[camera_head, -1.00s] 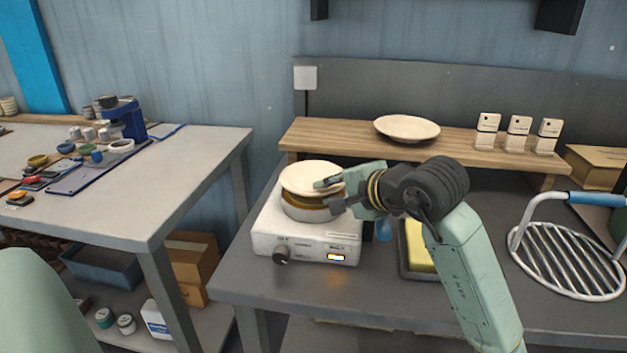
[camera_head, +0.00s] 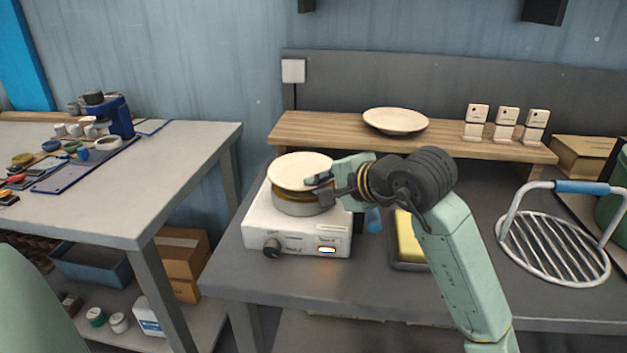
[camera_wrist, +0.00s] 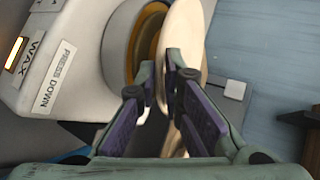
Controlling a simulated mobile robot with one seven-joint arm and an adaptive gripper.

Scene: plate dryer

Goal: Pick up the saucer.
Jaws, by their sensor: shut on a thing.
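The saucer (camera_head: 299,170) is a round cream dish lying over the round top of the white device. In the wrist view the saucer (camera_wrist: 184,35) shows nearly edge-on, beside the ochre-rimmed round part of the device. My gripper (camera_head: 323,186) reaches in from the right and is shut on the saucer's near right rim. In the wrist view my fingers (camera_wrist: 160,72) have the rim between them. The saucer is very close above the device; I cannot tell whether they still touch.
The white device (camera_head: 297,235) stands on the dark table. A second cream plate (camera_head: 396,121) lies on the wooden shelf (camera_head: 345,134) behind. A yellow block in a tray (camera_head: 409,235) and a wire rack (camera_head: 553,248) are to the right. A gap separates the left table (camera_head: 150,190).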

